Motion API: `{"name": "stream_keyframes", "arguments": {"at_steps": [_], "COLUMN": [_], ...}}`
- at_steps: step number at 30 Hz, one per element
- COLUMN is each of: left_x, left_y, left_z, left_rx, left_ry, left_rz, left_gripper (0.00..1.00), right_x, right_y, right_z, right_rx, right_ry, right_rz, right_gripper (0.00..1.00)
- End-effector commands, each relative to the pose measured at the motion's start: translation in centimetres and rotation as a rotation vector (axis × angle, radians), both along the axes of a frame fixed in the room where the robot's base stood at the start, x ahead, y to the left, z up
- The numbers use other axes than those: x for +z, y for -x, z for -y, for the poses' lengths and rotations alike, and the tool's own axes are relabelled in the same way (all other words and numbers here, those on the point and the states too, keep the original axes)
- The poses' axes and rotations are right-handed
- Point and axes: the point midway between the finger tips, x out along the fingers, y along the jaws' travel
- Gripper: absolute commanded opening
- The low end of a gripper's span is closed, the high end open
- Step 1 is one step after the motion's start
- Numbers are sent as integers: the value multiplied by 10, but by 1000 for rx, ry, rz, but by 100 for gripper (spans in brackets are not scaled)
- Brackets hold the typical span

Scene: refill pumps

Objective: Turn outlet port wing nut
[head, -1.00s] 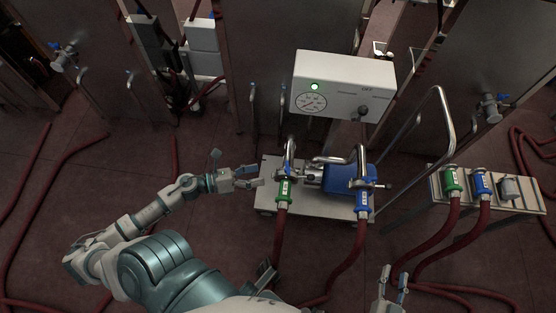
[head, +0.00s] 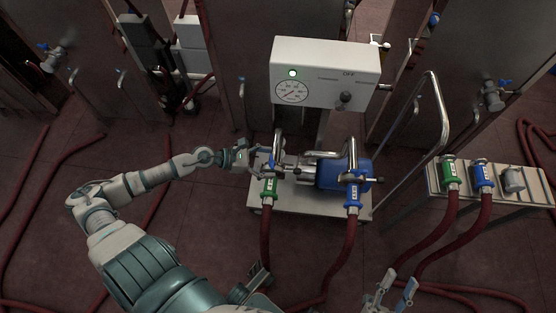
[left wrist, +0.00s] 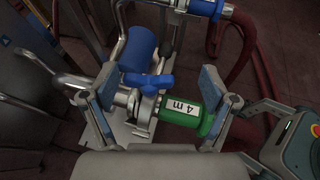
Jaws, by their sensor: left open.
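The pump (head: 330,172) stands on a low cart, with a green hose coupling (head: 268,188) at its left and a blue hose coupling (head: 353,193) at its right. In the left wrist view, a blue wing-shaped handle (left wrist: 150,83) sits on the metal fitting beside the green coupling (left wrist: 188,112). My left gripper (head: 264,155) is at the green coupling's upper end. Its fingers (left wrist: 156,88) are open, one on either side of the handle and fitting, with gaps visible. My right gripper (head: 392,290) is open and empty at the bottom, away from the pump.
A white control box (head: 325,72) with a gauge and green light stands above the pump. A bent metal handrail (head: 440,110) rises at the right. A side bench (head: 520,190) holds more green and blue couplings. Red hoses cross the floor.

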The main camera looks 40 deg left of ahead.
Motion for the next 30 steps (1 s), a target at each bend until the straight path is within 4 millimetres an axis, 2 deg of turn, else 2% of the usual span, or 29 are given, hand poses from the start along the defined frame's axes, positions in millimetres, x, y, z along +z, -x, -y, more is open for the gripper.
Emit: {"name": "stream_keyframes", "arguments": {"at_steps": [1, 7, 18, 28, 30], "left_x": [-7, -16, -12, -16, -17], "left_y": [-6, -17, -19, -19, -18], "left_z": [1, 4, 16, 11, 10], "left_rx": [2, 4, 2, 2, 2], "left_ry": [4, 20, 4, 12, 16], "left_rz": [-1, -4, -1, -5, -7], "left_gripper": [85, 85, 85, 3, 0], "right_x": [1, 13, 13, 13, 13], "right_y": [3, 12, 14, 13, 13], "right_z": [-3, -13, -3, -6, -6], "right_rx": [-1, -4, -7, -4, -4], "right_ry": [-9, -22, -35, -33, -33], "right_rz": [27, 106, 126, 125, 125], "right_gripper": [40, 40, 40, 40, 40]}}
